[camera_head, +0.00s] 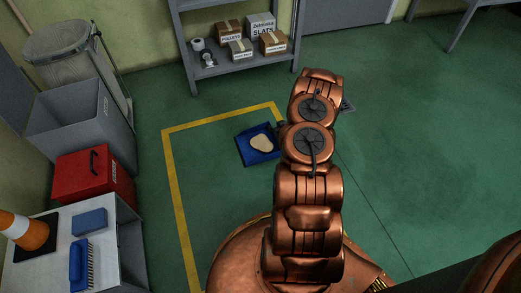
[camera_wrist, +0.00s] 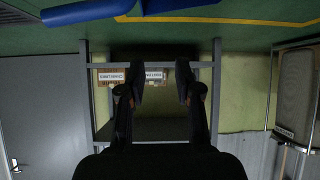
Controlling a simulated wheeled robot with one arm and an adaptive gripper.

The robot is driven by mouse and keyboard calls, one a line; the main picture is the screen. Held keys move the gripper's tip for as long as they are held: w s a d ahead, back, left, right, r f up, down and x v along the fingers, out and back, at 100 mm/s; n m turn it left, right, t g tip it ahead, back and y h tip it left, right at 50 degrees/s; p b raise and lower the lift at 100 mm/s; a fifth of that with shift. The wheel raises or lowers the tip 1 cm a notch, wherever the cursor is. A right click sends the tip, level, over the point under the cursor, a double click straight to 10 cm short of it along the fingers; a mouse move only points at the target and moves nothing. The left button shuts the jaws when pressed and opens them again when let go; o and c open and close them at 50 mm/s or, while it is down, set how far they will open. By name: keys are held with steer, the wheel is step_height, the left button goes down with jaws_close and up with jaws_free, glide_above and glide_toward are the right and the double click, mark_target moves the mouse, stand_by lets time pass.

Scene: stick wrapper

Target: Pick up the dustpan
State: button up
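The blue dustpan (camera_head: 262,158) lies on the green floor inside the yellow line, left of my arm, with a flat beige piece (camera_head: 262,143) on it. Its right side lies close to my arm in the picture, and I cannot make out its handle there. In the wrist view a blue bar (camera_wrist: 85,12), perhaps the dustpan's handle, shows at the top left edge. My gripper (camera_wrist: 160,76) is open, with an empty gap between its two fingers. In the head view the gripper is mostly hidden behind my copper arm.
A grey shelf (camera_head: 235,68) with several boxes stands at the back. On the left are a bin (camera_head: 83,112), a red toolbox (camera_head: 93,174) and a white table (camera_head: 52,252) with a cone, a blue block and a blue brush. The floor around the dustpan is clear.

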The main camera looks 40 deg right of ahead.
steer(key=shift+m+t+h, duration=0.3)
steer(key=shift+t+h, duration=0.1)
steer(key=shift+t, duration=0.2)
steer(key=s+f+b, duration=0.1)
steer(key=f, duration=0.2)
steer(key=s+d+f+b, duration=0.1)
steer(key=s+f, duration=0.1)
steer(key=f, duration=0.1)
steer(key=s+f, duration=0.1)
steer(key=f, duration=0.2)
steer(key=shift+s+d+b, duration=0.25)
steer(key=shift+d+b, duration=0.05)
steer(key=shift+b, duration=0.1)
steer(key=shift+f, duration=0.25)
steer(key=b, duration=0.5)
glide_toward(269, 137)
steer(key=shift+w+d, duration=0.5)
steer(key=shift+d, duration=0.2)
steer(key=shift+w+d, duration=0.5)
steer(key=shift+d, duration=0.2)
steer(key=shift+w+d, duration=0.1)
steer(key=shift+w, duration=0.15)
steer(key=shift+r+p, duration=0.1)
steer(key=shift+p, duration=0.2)
steer(key=shift+c, duration=0.5)
jaws_close()
